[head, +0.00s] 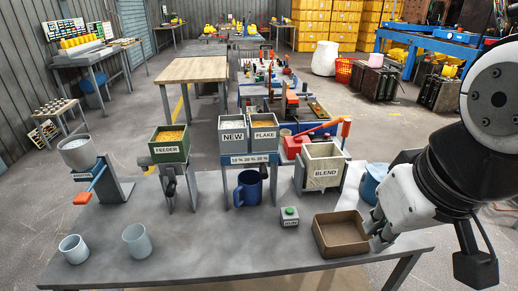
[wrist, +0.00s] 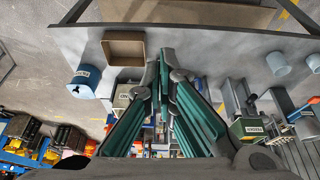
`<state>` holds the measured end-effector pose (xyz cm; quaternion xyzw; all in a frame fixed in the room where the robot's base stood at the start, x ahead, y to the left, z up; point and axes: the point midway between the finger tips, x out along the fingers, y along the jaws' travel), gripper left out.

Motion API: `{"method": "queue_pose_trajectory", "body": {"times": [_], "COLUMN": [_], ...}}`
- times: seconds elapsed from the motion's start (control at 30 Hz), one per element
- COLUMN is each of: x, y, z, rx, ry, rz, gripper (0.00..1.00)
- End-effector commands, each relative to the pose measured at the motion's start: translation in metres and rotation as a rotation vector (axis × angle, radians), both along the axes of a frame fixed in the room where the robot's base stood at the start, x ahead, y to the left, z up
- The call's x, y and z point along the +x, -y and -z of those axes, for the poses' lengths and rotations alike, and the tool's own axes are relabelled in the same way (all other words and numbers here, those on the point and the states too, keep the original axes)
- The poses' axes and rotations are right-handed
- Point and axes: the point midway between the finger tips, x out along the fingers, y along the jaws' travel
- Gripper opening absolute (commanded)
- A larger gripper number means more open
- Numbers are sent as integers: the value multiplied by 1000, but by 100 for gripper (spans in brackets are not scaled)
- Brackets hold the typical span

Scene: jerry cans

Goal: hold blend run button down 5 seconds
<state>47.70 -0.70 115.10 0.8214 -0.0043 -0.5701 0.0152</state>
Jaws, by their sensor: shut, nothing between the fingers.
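A small grey box with a green button (head: 289,211) on top stands on the grey table; its label is too small to read. Behind it to the right is the wooden-sided hopper marked BLEND (head: 325,172). My gripper (head: 373,238) is shut and empty, at the right side of the brown tray (head: 325,250), to the right of the button and apart from it. In the wrist view my closed fingers (wrist: 164,62) fill the middle, and I cannot make out the button there. The tray also shows in the wrist view (wrist: 108,50).
A blue container (head: 370,183) stands behind my gripper, partly hidden. A blue mug (head: 249,188) stands under the NEW and FLAKE bins (head: 248,133). The FEEDER bin (head: 169,148) and two pale cups (head: 137,241) are further left.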

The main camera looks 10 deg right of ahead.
Motion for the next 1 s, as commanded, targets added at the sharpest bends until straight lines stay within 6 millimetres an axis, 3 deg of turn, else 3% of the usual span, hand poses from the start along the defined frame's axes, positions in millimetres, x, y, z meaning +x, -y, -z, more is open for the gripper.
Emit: {"method": "queue_pose_trajectory", "body": {"times": [0.17,0.37,0.57,0.77,1.0], "x": [38,108,185,263,346], "y": [17,40,51,47,25], "z": [7,23,53,99,176], "rx": [-117,-323,-523,-714,-918], "ry": [-60,-141,-211,-273,-328], "rz": [-69,-213,-392,-601,-884], "gripper": [0,0,0,0,0]}}
